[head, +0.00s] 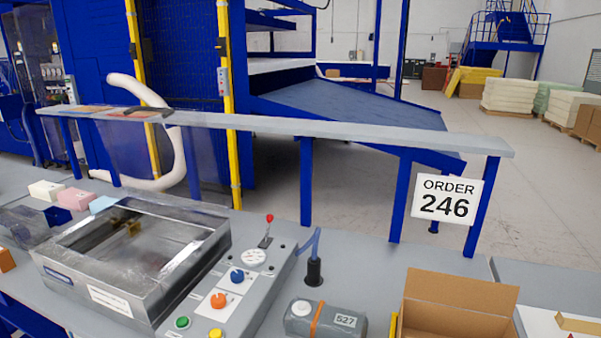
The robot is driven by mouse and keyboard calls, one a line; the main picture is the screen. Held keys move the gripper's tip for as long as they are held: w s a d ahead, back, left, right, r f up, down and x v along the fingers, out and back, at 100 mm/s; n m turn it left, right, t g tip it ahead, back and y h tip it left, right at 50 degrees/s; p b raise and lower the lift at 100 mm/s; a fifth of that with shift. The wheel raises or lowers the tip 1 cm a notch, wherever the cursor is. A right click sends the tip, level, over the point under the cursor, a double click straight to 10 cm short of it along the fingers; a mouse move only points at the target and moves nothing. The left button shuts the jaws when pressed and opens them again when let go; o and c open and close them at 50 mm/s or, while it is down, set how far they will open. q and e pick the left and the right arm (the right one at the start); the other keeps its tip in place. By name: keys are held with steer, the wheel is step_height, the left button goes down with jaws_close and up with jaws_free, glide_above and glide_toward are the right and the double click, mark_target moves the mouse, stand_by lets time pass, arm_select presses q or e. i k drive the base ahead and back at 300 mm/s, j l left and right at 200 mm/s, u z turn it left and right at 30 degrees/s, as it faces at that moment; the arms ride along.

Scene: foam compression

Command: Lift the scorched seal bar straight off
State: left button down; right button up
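A metal-framed chamber (205,262) with a clear top stands on the bench at the lower left. Small brass-coloured parts (132,229) show dimly inside it. I cannot make out a scorched seal bar for certain; reflections blur the chamber's inside. A dark flat object (148,113) lies on the left part of the long grey shelf (330,130), and I cannot tell what it is. Neither of my grippers is in view.
A control panel (243,285) with coloured knobs and a red-tipped lever adjoins the chamber on the right. A grey unit marked 527 (345,320) and an open cardboard box (455,300) stand further right. Small foam blocks (75,199) lie behind the chamber's left. Bare bench lies behind the box.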

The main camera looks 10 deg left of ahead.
mark_target(91, 250)
steer(key=j+u, duration=0.1)
steer(key=u, duration=1.5)
